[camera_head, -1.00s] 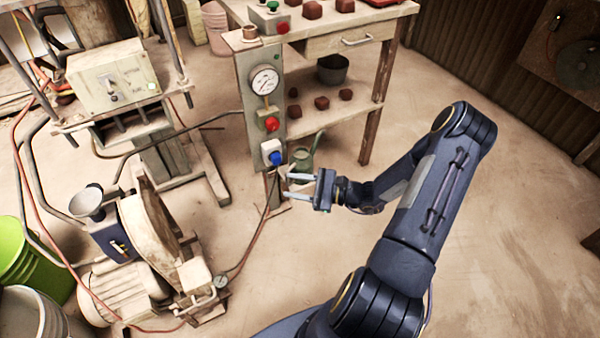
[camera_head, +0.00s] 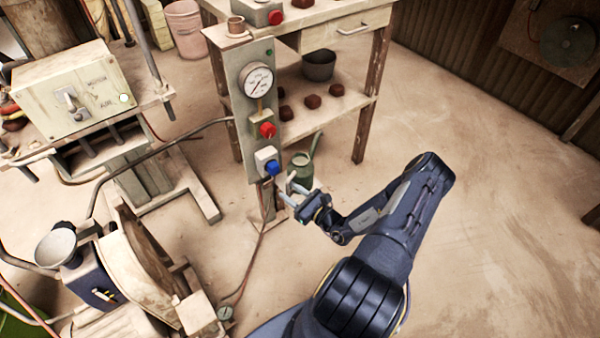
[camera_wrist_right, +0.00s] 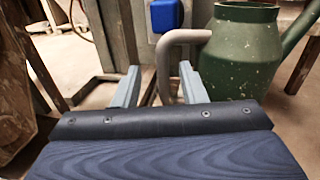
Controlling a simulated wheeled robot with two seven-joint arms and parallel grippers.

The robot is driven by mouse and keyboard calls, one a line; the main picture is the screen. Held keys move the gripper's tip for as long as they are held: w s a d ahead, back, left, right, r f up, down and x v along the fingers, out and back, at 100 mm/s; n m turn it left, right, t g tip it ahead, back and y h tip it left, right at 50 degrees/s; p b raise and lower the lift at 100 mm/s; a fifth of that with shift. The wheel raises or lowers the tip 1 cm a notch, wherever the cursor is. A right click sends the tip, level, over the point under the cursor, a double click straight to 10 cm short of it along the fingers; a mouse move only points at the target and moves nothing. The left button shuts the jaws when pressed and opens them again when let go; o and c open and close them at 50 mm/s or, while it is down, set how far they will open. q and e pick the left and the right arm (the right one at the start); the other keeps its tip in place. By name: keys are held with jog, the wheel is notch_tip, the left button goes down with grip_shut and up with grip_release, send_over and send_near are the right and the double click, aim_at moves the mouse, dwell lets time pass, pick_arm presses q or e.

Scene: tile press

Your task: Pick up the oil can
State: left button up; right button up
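The oil can (camera_head: 302,172) is green with a thin spout and stands upright near the control post, partly hidden behind my right gripper (camera_head: 287,190). In the right wrist view the can's speckled green body (camera_wrist_right: 240,55) is at the upper right, with its spout leaving the right edge. Its pale grey handle (camera_wrist_right: 164,65) bends out to the left and down. My right gripper (camera_wrist_right: 160,88) is open, and the handle appears between its two fingers in that view. I cannot tell whether it touches them. My left gripper is not in view.
The control post (camera_head: 259,110) carries a gauge, a red button and a blue button (camera_head: 272,168), close to my right gripper. A wooden bench (camera_head: 360,115) with several dark red blocks stands behind. A grinder-like machine (camera_head: 150,260) is at lower left. Floor at right is clear.

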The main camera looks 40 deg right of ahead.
jog(key=w+b, duration=0.1)
jog(key=w, duration=0.3)
jog(key=shift+w+r, duration=0.1)
jog(key=shift+w, duration=0.05)
grip_shut()
jog(key=shift+r, duration=0.1)
